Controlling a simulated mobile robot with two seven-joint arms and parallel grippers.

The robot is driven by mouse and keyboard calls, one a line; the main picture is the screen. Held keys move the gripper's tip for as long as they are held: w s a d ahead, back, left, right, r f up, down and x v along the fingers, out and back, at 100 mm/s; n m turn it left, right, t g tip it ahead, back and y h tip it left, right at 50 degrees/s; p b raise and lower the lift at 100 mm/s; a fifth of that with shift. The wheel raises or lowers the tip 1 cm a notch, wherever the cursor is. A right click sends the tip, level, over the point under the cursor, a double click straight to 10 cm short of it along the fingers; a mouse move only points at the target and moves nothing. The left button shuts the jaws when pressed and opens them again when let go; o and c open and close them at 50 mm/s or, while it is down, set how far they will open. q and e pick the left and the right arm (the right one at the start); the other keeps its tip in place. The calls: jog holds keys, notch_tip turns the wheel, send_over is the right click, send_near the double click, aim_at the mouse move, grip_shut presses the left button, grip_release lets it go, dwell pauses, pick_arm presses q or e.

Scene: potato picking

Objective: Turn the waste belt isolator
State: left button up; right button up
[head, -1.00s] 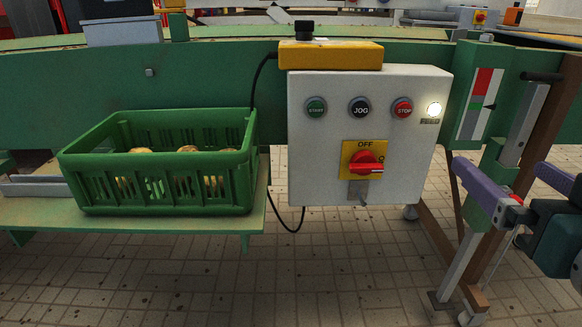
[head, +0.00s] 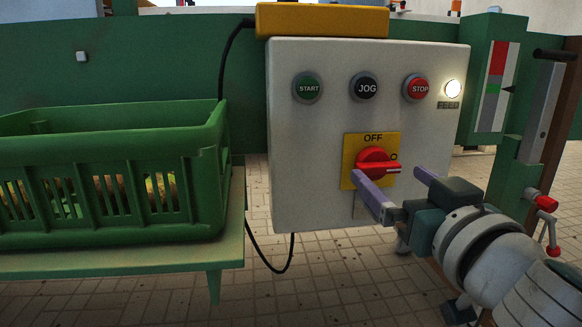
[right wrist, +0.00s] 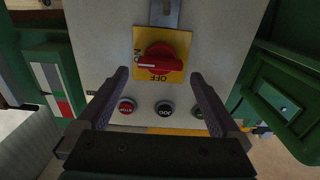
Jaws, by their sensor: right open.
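The isolator is a red rotary knob (head: 374,164) on a yellow plate (head: 352,149) marked OFF at the top. It sits low on the front of a pale control box (head: 310,150). The knob's handle points right, toward a mark on the plate. In the right wrist view the knob (right wrist: 160,60) appears upside down, ahead of and between my fingers. My right gripper (head: 390,182) is open and empty, just in front of and below the knob. In the head view one finger overlaps the plate's lower edge; I cannot tell whether it touches. My left gripper is not in view.
START (head: 308,88), JOG (head: 365,87) and STOP (head: 417,88) buttons and a lit FEED lamp (head: 453,89) are above the isolator. A green crate (head: 150,225) stands on a ledge at left. A black cable (head: 250,230) hangs beside the box. A clamp post (head: 530,130) stands at right.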

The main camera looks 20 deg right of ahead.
aim_at(382, 168)
jog(key=shift+x, duration=1.6)
jog(key=c, duration=1.2)
